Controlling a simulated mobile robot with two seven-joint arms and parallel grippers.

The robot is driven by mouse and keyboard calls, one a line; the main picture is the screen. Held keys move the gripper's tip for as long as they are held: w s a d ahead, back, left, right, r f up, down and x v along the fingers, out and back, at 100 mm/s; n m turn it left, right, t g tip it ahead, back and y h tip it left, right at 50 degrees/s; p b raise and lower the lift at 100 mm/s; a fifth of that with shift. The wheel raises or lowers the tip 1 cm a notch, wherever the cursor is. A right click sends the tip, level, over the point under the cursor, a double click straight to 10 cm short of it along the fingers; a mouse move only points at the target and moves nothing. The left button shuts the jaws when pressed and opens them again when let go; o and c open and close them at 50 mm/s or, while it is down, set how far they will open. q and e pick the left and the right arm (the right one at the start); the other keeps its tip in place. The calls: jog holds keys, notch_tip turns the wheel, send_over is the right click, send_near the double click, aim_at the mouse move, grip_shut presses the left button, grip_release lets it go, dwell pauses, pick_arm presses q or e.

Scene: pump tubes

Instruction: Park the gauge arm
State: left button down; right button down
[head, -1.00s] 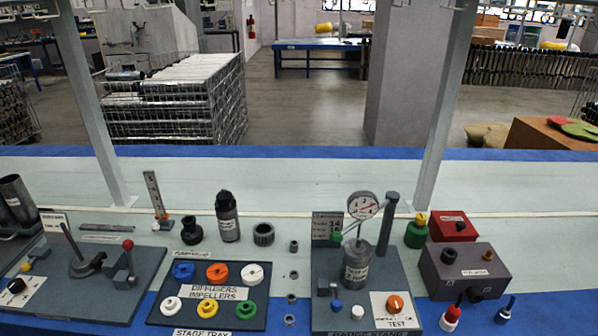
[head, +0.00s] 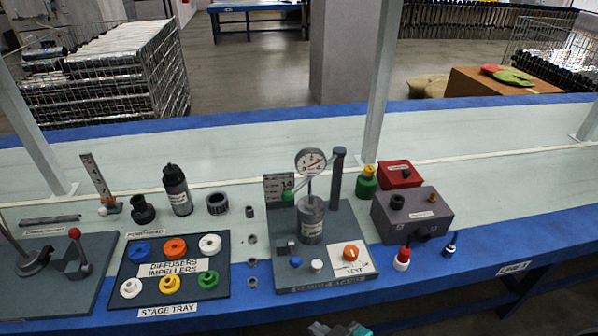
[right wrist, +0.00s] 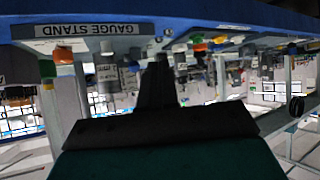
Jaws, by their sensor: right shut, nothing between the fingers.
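The dial gauge (head: 310,162) with its white face stands over a grey cylinder (head: 311,222) on the gauge stand plate (head: 318,279). A thin arm with a green knob (head: 288,197) runs at the gauge's lower left. A dark upright post (head: 338,178) stands to the right of the gauge. My right gripper (head: 338,327) shows only partly at the bottom edge, below the table's front edge and apart from the stand. In the right wrist view, it is shut and empty, and the gauge stand label (right wrist: 87,30) appears upside down. My left gripper is out of view.
The stage tray (head: 168,311) with coloured rings lies left of the stand. A grey box (head: 411,215), a red box (head: 399,174) and a green bottle (head: 366,184) stand to its right. An orange knob (head: 351,253) sits on the stand plate. The table's far right is mostly clear.

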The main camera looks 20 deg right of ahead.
aim_at(286, 192)
jog(key=c, duration=1.8)
grip_release()
